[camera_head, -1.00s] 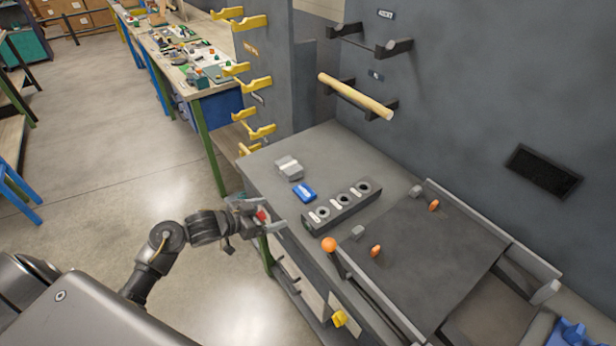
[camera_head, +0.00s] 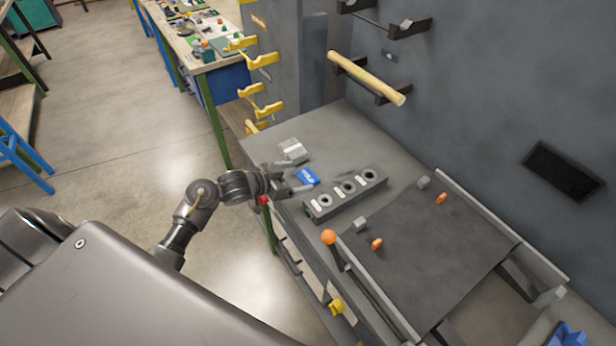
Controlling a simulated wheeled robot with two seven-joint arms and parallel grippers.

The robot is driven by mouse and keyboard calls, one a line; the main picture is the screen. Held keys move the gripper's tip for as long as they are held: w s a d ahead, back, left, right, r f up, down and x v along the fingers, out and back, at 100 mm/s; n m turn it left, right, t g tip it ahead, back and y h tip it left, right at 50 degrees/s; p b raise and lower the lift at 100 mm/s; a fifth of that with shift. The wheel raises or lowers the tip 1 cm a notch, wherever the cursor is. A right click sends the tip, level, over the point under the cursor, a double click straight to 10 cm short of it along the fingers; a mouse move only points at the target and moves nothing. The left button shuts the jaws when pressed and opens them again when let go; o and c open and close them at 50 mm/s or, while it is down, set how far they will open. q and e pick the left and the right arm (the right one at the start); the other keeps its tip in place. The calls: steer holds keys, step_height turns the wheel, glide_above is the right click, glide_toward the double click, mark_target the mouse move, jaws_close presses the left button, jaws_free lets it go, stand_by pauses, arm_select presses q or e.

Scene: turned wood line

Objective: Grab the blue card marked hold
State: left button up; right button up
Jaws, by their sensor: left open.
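The blue card (camera_head: 308,176) with pale lettering lies on the grey bench top (camera_head: 350,132), near its left edge. The lettering is too small to read surely. My left gripper (camera_head: 300,183) is open, its fingers pointing right at the card's near left side. The fingertips are at or very close to the card; I cannot tell whether they touch it. Nothing shows held between them. My right gripper is not in view.
A grey block (camera_head: 293,150) sits just behind the card. A dark holder with three round sockets (camera_head: 345,195) stands to its right. An orange ball knob (camera_head: 328,237) rises at the front edge. A wooden rod (camera_head: 366,78) rests on wall hooks above.

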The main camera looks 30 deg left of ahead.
mark_target(312, 174)
arm_select(q)
steer(key=p+x, duration=0.1)
steer(key=x, duration=0.3)
steer(key=shift+w+d+f+p, duration=0.15)
steer(key=shift+w+p, duration=0.15)
steer(key=shift+w, duration=0.05)
steer(key=shift+w+d+f, duration=0.1)
steer(key=shift+f, duration=0.05)
steer(key=shift+c, duration=0.6)
steer(key=c, duration=0.9)
